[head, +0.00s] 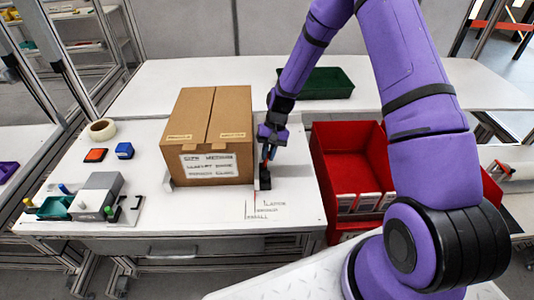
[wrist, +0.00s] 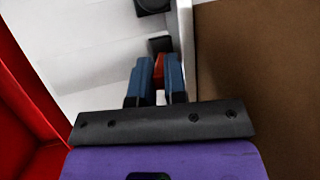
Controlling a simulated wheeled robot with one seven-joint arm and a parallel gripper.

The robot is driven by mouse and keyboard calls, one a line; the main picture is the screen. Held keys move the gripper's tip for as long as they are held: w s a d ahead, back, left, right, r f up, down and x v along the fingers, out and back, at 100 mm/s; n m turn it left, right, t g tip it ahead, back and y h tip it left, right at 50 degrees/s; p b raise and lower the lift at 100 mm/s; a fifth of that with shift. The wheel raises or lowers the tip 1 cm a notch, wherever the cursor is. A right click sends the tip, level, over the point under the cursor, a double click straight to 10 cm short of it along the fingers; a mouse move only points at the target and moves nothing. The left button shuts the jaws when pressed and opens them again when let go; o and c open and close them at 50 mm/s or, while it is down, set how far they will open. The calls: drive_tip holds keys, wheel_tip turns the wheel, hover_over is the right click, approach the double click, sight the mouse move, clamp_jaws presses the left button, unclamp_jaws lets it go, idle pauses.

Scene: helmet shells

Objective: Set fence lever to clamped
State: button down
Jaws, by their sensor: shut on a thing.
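The fence lever shows in the wrist view as a red piece (wrist: 160,67) between the two blue fingertips. My gripper (head: 268,155) is shut on it, just right of the cardboard box; it also shows in the wrist view (wrist: 157,78). A black block (head: 265,180) sits under the fingers at the fence. The fence (wrist: 187,45) is a thin pale plate standing along the box's side. The fingers hide much of the lever, and I cannot tell its exact angle.
The cardboard box (head: 208,130) stands close left of my gripper. A red bin (head: 345,150) holding white-labelled packs stands close on the right. A green tray (head: 325,84) is behind. The printed table area in front (head: 285,212) is clear.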

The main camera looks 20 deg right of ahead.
drive_tip(key=y, duration=0.1)
drive_tip(key=d+y, duration=0.1)
drive_tip(key=t+y, duration=0.1)
drive_tip(key=shift+s+d+f+n, duration=0.25)
drive_tip(key=shift+d+f+n, duration=0.05)
drive_tip(key=shift+d+f, duration=0.1)
drive_tip(key=y, duration=0.1)
drive_tip(key=d+f+y, duration=0.1)
drive_tip(key=y, duration=0.1)
drive_tip(key=shift+s+d+f+n+t, duration=0.1)
drive_tip(key=shift+s+n+t, duration=0.1)
drive_tip(key=shift+n+t, duration=0.15)
drive_tip(key=y, duration=0.1)
drive_tip(key=f+n+y, duration=0.1)
drive_tip(key=y, duration=0.1)
drive_tip(key=d+f+y, duration=0.1)
drive_tip(key=y, duration=0.1)
drive_tip(key=shift+s+f+n+t, duration=0.2)
drive_tip(key=shift+n+t, duration=0.05)
drive_tip(key=c, duration=1.2)
unclamp_jaws()
drive_tip(key=shift+o, duration=0.2)
drive_tip(key=shift+d, duration=0.15)
drive_tip(key=v, duration=1)
drive_tip(key=shift+d+f, duration=0.15)
drive_tip(key=shift+d, duration=0.2)
